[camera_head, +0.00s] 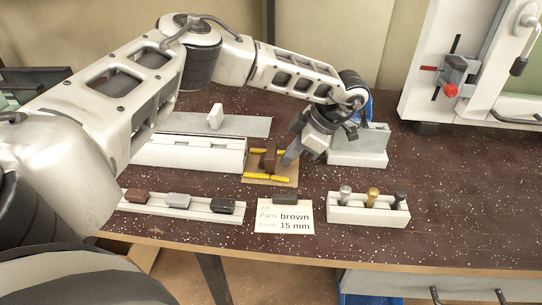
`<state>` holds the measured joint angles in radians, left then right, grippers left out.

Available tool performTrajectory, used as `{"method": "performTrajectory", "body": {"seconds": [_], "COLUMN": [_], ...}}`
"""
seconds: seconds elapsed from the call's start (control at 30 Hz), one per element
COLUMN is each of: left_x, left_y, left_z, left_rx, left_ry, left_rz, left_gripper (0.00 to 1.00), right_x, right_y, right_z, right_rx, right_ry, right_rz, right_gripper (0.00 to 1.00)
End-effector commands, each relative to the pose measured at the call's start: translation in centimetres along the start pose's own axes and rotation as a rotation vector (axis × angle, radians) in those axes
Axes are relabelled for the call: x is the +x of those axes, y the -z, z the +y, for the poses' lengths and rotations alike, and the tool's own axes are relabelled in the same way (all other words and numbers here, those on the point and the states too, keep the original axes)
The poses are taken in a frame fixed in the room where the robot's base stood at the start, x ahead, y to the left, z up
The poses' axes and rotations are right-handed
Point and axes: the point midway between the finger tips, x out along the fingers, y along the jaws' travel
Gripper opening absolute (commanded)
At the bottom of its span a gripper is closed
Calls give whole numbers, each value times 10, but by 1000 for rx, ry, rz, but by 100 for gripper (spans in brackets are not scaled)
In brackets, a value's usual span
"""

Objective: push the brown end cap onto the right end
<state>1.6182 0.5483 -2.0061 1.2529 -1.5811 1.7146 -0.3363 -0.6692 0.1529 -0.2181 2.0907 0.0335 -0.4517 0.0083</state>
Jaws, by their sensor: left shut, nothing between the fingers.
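A small brown cap (137,195) sits at the left end of the white front rack, beside a grey cap (178,200) and a black cap (222,206). A brown upright piece (269,157) stands on a tan board (258,182) with yellow strips, at the right end of a long white block (190,153). I cannot tell whether this piece is an end cap. My left gripper (289,158) is shut and empty, angled down just right of the brown piece; I cannot tell if they touch. My right gripper is not in view.
A card reading "Parts brown" and "15 mm" (284,222) lies in front, with a dark piece (285,198) at its top edge. A white holder (368,212) bears silver, gold and black pins. A white block (357,158) stands behind.

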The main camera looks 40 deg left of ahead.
Motion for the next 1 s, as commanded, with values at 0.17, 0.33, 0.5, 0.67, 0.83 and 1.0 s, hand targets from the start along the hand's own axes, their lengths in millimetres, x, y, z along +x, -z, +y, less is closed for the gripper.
{"method": "performTrajectory", "body": {"seconds": [0.17,0.33,0.5,0.67,0.83,1.0], "left_x": [1,4,8,11,15,18], "left_y": [2,9,14,20,26,31], "left_z": [0,0,0,0,0,0], "left_rx": [0,-1,0,0,0,0], "left_ry": [1,0,1,2,1,1], "left_rz": [0,0,0,0,1,1], "left_gripper": [0,0,0,0,0,0], "right_x": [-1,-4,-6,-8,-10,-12], "right_y": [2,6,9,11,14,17], "right_z": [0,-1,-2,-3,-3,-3], "right_rx": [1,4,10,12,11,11], "right_ry": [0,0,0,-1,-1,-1], "right_rz": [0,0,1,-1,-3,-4], "right_gripper": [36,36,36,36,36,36]}}
